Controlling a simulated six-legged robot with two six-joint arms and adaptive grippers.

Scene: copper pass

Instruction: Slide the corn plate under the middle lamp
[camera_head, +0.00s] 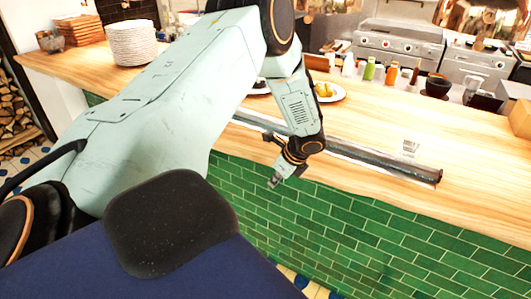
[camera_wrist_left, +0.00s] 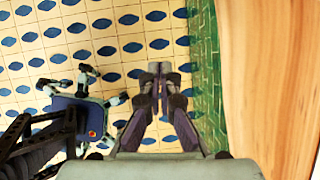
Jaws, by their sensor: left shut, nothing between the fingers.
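A white plate with yellow food (camera_head: 326,97), which looks like the corn plate, sits on the wooden counter (camera_head: 465,205) just behind my left arm's forearm. My left gripper (camera_head: 274,183) hangs in front of the counter's near edge, apart from the plate, pointing down. In the left wrist view, its fingers (camera_wrist_left: 160,69) are together with nothing between them, above the tiled floor and beside the counter's green side. No lamp can be made out in either view. My right gripper is not in view.
A long dark bar (camera_head: 400,166) runs along the counter's front, between my gripper and the plate. A plate with dark food (camera_head: 259,90) is partly hidden by my arm. A plate stack (camera_head: 132,44) stands at left. Bottles (camera_head: 391,72) and a dark bowl (camera_head: 437,85) stand farther back.

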